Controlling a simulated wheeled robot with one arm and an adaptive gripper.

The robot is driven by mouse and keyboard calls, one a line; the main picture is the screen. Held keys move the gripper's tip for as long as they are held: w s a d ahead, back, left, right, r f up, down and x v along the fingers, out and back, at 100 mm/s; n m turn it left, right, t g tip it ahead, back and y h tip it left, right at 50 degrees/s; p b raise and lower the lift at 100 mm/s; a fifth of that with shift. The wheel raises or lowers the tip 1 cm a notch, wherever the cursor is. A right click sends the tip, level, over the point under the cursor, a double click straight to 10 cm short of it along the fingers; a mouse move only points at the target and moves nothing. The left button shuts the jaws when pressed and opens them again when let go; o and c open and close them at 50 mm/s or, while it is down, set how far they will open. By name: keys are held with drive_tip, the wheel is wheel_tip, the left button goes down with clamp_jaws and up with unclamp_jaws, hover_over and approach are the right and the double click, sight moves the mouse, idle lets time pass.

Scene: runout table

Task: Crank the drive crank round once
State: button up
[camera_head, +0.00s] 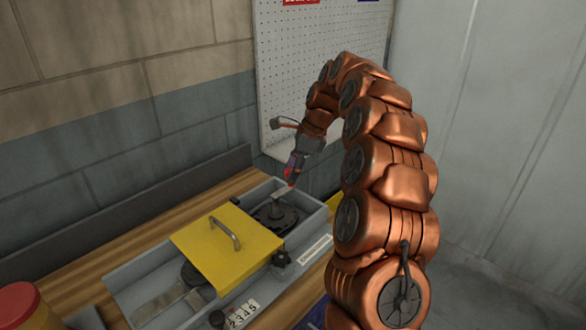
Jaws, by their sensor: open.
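The drive crank (282,194) appears as a small grey arm above a dark round disc (267,219) at the far end of a grey tray-like unit (322,222). My gripper (290,181) points down at the crank's right end from above. It is open. It is small in this view, so I cannot tell whether its fingers are around the crank's grip or just above it. The gripper hides the grip end of the crank.
A yellow cover (217,262) with a metal handle sits over the middle of the unit. A dark knob (281,258) and a number counter (243,314) are on the front side. A red-lidded container (17,300) stands at lower left. A pegboard (308,55) hangs behind.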

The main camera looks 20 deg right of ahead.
clamp_jaws()
idle(0.5)
